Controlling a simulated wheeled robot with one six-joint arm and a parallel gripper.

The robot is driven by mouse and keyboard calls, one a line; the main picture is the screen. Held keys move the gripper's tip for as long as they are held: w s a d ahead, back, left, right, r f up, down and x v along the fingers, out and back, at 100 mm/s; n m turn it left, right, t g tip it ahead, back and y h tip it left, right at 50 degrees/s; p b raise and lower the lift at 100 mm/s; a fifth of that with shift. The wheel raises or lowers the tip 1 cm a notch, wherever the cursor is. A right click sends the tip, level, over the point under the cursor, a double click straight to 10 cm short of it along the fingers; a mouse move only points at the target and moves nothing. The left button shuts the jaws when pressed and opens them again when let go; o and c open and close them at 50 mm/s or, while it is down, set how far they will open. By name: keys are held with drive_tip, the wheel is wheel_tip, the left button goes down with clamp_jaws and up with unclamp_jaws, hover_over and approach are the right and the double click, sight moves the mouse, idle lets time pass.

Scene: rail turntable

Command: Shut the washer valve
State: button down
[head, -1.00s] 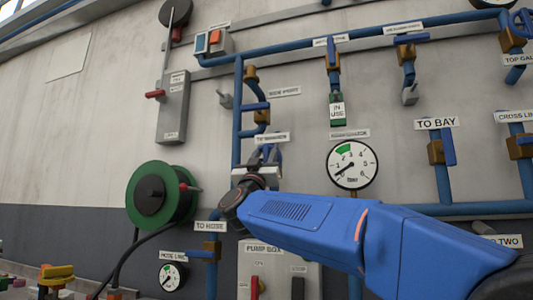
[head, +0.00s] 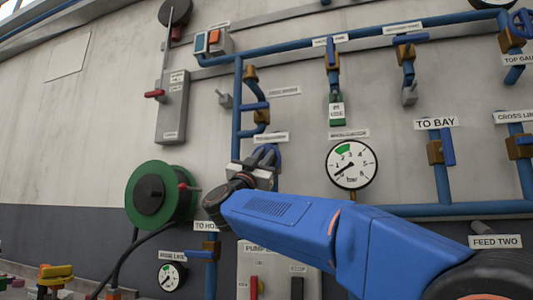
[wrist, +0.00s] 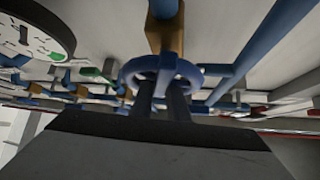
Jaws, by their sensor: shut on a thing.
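The washer valve shows best in the wrist view as a blue handwheel (wrist: 135,68) in front of a brass body (wrist: 166,32). In the head view, its blue wheel (head: 277,158) is partly hidden behind my gripper, below a small white label (head: 272,137) too blurred to read surely. My gripper (head: 264,160) is at the wheel. In the wrist view, the dark fingers of my gripper (wrist: 164,98) reach up to the wheel and are shut on it. The exact contact is hard to see.
A round pressure gauge (head: 352,164) is right of my gripper. A green hose reel (head: 152,196) is to the left. A pump box (head: 279,272) sits below my arm. Blue pipes (head: 445,210) and other valves crowd the wall to the right.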

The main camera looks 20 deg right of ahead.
drive_tip(key=m+g+h, duration=0.1)
drive_tip(key=m+g, duration=0.1)
drive_tip(key=m, duration=0.1)
drive_tip(key=m+g+h, duration=0.1)
drive_tip(key=m+g, duration=0.4)
drive_tip(key=m, duration=0.1)
drive_tip(key=shift+s+d+f+g+h, duration=0.2)
drive_tip(key=shift+d+f+g+h, duration=0.1)
drive_tip(key=shift+g+h, duration=0.1)
drive_tip(key=shift+s+d+f+m+g+y, duration=0.15)
drive_tip(key=shift+f+m+g+y, duration=0.2)
drive_tip(key=shift+m+g+y, duration=1.1)
drive_tip(key=shift+s+d+f+m+g+y, duration=0.2)
drive_tip(key=shift+m+g, duration=0.55)
drive_tip(key=shift+m, duration=1.45)
drive_tip(key=shift+d+f+m+g+y, duration=0.1)
drive_tip(key=shift+f+m+g+y, duration=0.35)
drive_tip(key=shift+m+g+y, duration=1)
drive_tip(key=shift+m+t+h, duration=0.35)
drive_tip(key=shift+m+h, duration=0.15)
drive_tip(key=c, duration=1.7)
unclamp_jaws()
